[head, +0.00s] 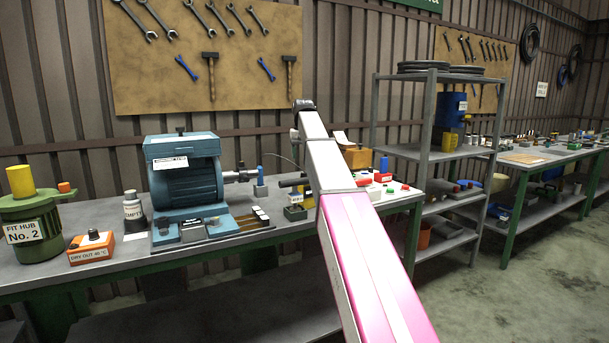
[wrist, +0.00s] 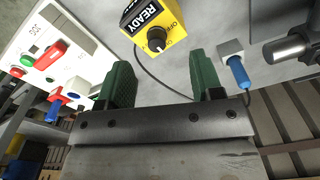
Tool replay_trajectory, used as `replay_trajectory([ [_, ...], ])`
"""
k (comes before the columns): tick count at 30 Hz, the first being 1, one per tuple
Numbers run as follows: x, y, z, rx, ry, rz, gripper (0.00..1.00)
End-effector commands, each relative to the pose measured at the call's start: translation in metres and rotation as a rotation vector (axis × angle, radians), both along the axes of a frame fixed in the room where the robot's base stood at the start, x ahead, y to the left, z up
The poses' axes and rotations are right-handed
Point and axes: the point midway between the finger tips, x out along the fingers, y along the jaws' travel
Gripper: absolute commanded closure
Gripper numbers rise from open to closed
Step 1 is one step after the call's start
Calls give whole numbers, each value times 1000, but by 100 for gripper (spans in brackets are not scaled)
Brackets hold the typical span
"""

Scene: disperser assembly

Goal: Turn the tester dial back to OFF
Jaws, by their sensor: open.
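The tester is a yellow box (wrist: 140,24) at the top middle of the wrist view, with a black READY label and a lead running from it. Its round black dial (wrist: 156,40) faces the camera. OFF is printed beside the dial, and another marking is too small to read. Which marking the dial points to is not clear. My gripper (wrist: 160,68) is open, with two green fingers apart and nothing between them. The dial lies just beyond the fingertips, roughly in line with the gap. In the head view my arm hides most of this area.
A white panel (wrist: 50,45) with red and green buttons is left of the tester in the wrist view. A blue-tipped part (wrist: 238,72) and a metal cylinder (wrist: 290,48) are at right. In the head view a blue motor (head: 185,180) stands on the bench.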

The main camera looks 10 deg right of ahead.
Motion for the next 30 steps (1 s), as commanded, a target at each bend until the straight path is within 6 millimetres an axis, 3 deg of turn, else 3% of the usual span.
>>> replay_trajectory([
  [6, 12, 11, 8, 2, 17, -253, 40],
  [14, 25, 12, 12, 1, 34, -303, 40],
  [19, 23, 12, -7, 1, 35, -302, 40],
  [30, 23, 12, -70, 1, 34, -301, 40],
])
